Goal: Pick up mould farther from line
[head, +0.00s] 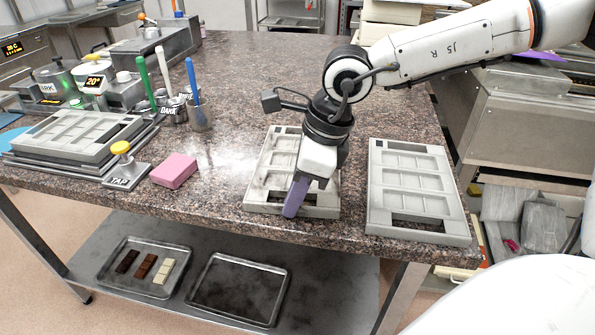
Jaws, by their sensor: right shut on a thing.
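Two pale grey moulds with rows of rectangular pockets lie on the speckled stone counter. The left one of the pair (262,180) is under my right gripper (306,198), which points down at its near end. A purple finger slants over the near edge of this mould, and the gripper is shut on it there. The wrist and fingers hide part of its pockets. The right mould (455,192) lies apart from it near the counter's right end, with nothing on it. My left gripper is out of view.
On the counter (225,140) are a pink block (174,170), a yellow-knobbed tap block (125,165), cups with brushes (198,115) and another stacked mould (75,135) at left. Trays (240,290) lie on the lower shelf. A metal bench stands at right.

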